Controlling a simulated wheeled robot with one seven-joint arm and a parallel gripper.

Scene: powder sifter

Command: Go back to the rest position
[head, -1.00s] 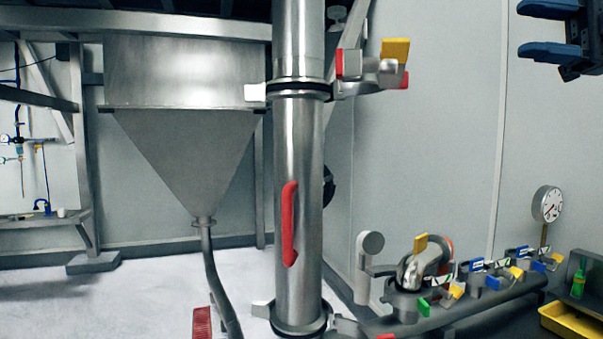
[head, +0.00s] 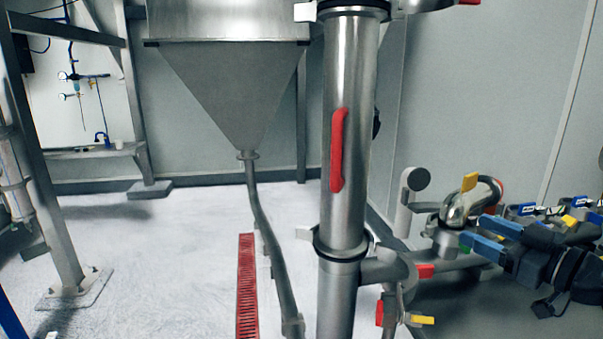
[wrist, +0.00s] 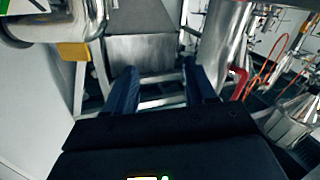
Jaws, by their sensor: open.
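My gripper (head: 488,237) is at the right of the head view, with its two blue fingers pointing left toward the steel column. The fingers are apart and nothing is between them. In the wrist view my gripper (wrist: 162,88) shows both blue fingers spread, with an empty gap. The gripper overlaps part of the valve pipework behind it, hiding some of the valves.
A vertical steel column (head: 350,90) with a red handle (head: 338,150) stands left of my gripper. A pipe with a yellow-handled valve (head: 469,182) is behind it. A steel hopper (head: 228,85) hangs further back. The pale floor (head: 160,250) at left is largely clear.

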